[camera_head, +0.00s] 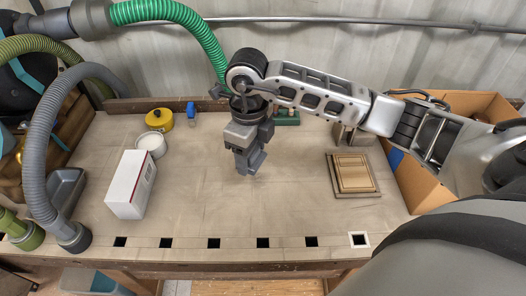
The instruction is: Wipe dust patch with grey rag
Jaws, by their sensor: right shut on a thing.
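My right gripper (247,168) comes in from the right and points down over the middle of the worktable (300,215). It is shut on a small grey thing, which looks like the grey rag; its outline blends with the grey fingers. I cannot tell whether it touches the table top. I cannot clearly make out a dust patch on the pale, faintly marked surface. My left gripper is not in view.
A white box (130,185), a white round container (151,145), a yellow tin (159,119) and a blue item (191,110) stand at left. A wooden square stack (353,174) and a cardboard box (420,185) are at right. The table's front middle is clear.

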